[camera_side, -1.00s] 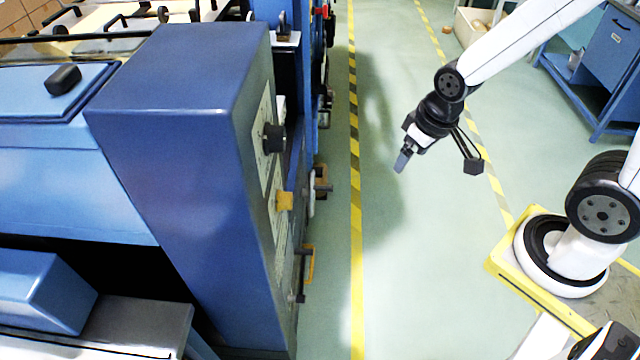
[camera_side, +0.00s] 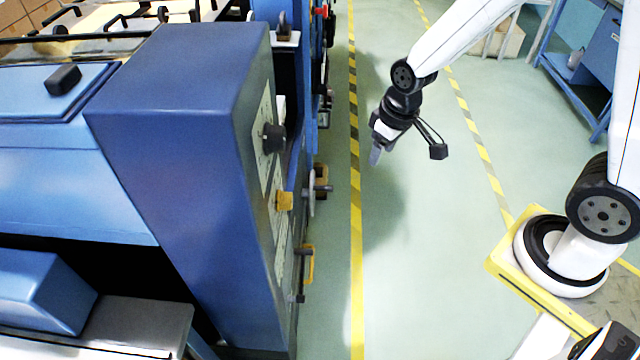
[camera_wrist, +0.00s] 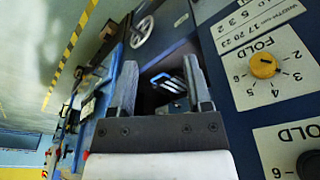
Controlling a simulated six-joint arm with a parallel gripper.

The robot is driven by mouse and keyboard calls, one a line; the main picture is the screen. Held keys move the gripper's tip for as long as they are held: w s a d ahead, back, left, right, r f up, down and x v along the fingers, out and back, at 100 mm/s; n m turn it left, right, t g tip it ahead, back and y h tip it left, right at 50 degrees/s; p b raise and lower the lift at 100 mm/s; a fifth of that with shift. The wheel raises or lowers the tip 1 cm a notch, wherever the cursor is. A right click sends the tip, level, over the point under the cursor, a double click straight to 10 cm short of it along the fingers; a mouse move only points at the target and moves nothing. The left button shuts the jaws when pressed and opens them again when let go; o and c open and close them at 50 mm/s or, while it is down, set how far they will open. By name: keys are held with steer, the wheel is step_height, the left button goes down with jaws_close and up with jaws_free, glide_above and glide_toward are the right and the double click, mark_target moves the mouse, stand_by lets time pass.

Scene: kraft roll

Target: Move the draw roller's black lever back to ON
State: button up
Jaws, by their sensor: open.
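My gripper (camera_side: 376,153) hangs in free air over the aisle, right of the blue machine, touching nothing. In the wrist view its two fingers (camera_wrist: 161,82) are apart with nothing held between them. On the machine's aisle-facing panel are a black knob (camera_side: 273,138), a yellow knob (camera_side: 285,200) and, lower, a dark lever-like part (camera_side: 299,297) by a yellow handle. Another dark handle (camera_side: 323,188) sticks out toward the aisle. I cannot tell which of these is the draw roller's black lever, and no ON mark is readable.
The wrist view shows a yellow knob (camera_wrist: 263,65) on a FOLD dial, with a black knob (camera_wrist: 309,163) below it. A handwheel (camera_wrist: 142,31) shows farther off. The blue machine housing (camera_side: 180,110) fills the left. The striped aisle floor (camera_side: 420,250) is clear.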

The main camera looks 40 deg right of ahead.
steer(key=w+a+f+n+g, duration=0.1)
steer(key=w+a+f+n, duration=0.1)
steer(key=w+f, duration=0.45)
steer(key=n+g+y, duration=0.2)
steer(key=n+g, duration=0.1)
steer(key=n, duration=0.3)
glide_above(311, 250)
steer(key=w+d, duration=0.1)
step_height(311, 250, down, 26)
steer(key=shift+d+f, duration=0.15)
steer(key=shift+f, duration=0.1)
steer(key=shift+w+f, duration=0.1)
steer(key=shift+x, duration=3.75)
jaws_close()
